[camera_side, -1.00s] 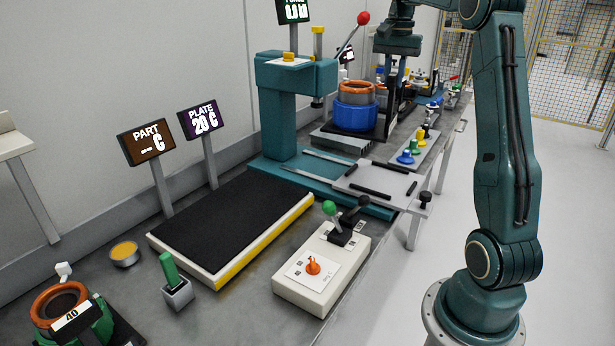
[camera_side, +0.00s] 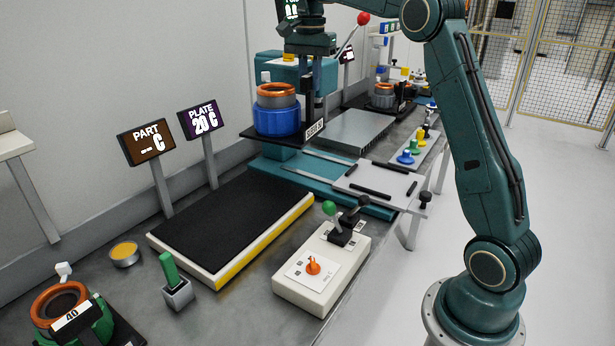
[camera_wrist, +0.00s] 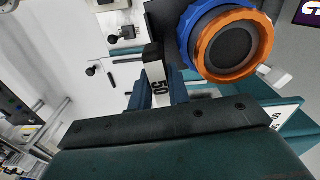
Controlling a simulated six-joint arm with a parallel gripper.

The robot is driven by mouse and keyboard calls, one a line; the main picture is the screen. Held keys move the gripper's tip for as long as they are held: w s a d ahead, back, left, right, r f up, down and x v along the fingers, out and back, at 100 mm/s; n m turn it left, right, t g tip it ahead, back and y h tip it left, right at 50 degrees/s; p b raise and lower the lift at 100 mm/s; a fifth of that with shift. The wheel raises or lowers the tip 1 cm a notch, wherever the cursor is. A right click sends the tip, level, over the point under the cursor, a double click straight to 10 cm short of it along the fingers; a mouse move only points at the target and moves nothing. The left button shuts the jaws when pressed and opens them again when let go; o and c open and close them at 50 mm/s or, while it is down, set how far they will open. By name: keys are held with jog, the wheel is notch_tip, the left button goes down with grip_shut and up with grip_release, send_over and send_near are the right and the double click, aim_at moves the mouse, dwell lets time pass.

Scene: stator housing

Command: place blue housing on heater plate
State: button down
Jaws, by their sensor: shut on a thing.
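The blue housing (camera_side: 277,120) has a blue lower ring and a grey upper part with an orange rim. It sits upright on a black carrier plate (camera_side: 262,140). The carrier is held in the air, level, in front of the teal press. The heater plate (camera_side: 235,222), with a black top and yellow front edge, lies bare in the foreground.
A green-held housing (camera_side: 62,308), green-handled block (camera_side: 176,284) and yellow-topped tin (camera_side: 124,254) are at the left. The press (camera_side: 275,70) stands behind the carrier.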

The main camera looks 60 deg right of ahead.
jog(key=w+a+r, duration=0.1)
jog(key=w+a, duration=0.2)
jog(key=a, duration=0.5)
jog(key=w+a+r+m, duration=0.1)
jog(key=w+a, duration=0.2)
jog(key=a, duration=0.5)
jog(key=shift+a, duration=0.2)
jog(key=shift+f, duration=0.1)
notch_tip(320, 180, down, 16)
jog(key=shift+r, duration=0.25)
jog(key=shift+w+f, duration=0.1)
jog(key=shift+f, duration=2.2)
jog(key=c, duration=1.3)
grip_release()
jog(key=shift+f, duration=0.1)
